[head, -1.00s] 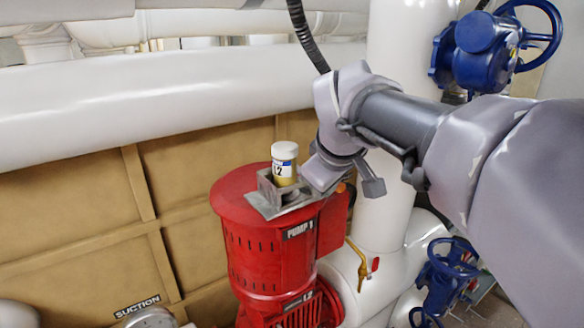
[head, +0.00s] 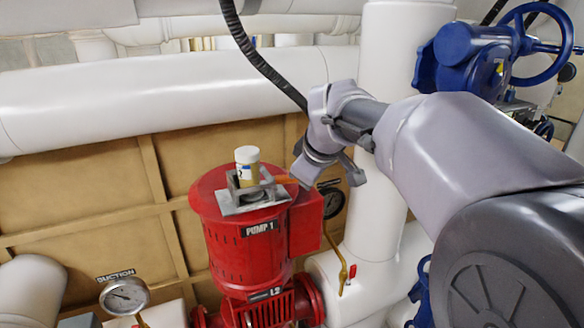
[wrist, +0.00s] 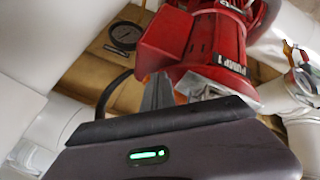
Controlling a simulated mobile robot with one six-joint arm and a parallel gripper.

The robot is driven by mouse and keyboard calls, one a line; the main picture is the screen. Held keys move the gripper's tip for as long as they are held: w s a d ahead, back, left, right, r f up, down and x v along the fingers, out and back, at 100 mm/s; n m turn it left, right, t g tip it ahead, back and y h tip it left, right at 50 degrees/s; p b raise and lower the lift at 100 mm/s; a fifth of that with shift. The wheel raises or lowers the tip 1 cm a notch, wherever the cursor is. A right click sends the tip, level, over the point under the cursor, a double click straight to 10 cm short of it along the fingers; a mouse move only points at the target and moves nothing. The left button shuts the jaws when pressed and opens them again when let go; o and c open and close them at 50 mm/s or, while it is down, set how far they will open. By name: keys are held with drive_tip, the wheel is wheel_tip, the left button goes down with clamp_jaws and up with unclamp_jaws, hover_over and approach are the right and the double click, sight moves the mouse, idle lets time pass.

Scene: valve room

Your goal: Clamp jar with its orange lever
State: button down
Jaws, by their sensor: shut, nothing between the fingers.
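The jar (head: 247,170), with a white cap, pale label and yellowish body, stands upright in a grey metal clamp (head: 252,202) on top of the red pump. The orange lever (head: 286,180) shows as a short strip at the clamp's right side, pointing right towards my gripper (head: 303,177). My gripper is shut and empty, just right of the lever; I cannot tell whether they touch. In the wrist view the grey finger (wrist: 157,92) shows beside the red pump, with a little orange and the clamp's plate next to it. The jar is not visible there.
The red pump (head: 235,245), marked PUMP 1, stands below the clamp. A white vertical pipe (head: 385,120) and a blue valve (head: 465,55) are at right. A large white pipe (head: 150,95) crosses behind. A gauge (head: 125,295) is at lower left.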

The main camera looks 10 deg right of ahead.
drive_tip(key=shift+w+d+r+p, duration=0.15)
drive_tip(key=shift+w+p, duration=0.35)
drive_tip(key=shift+w, duration=0.55)
drive_tip(key=shift+w+d+r, duration=0.1)
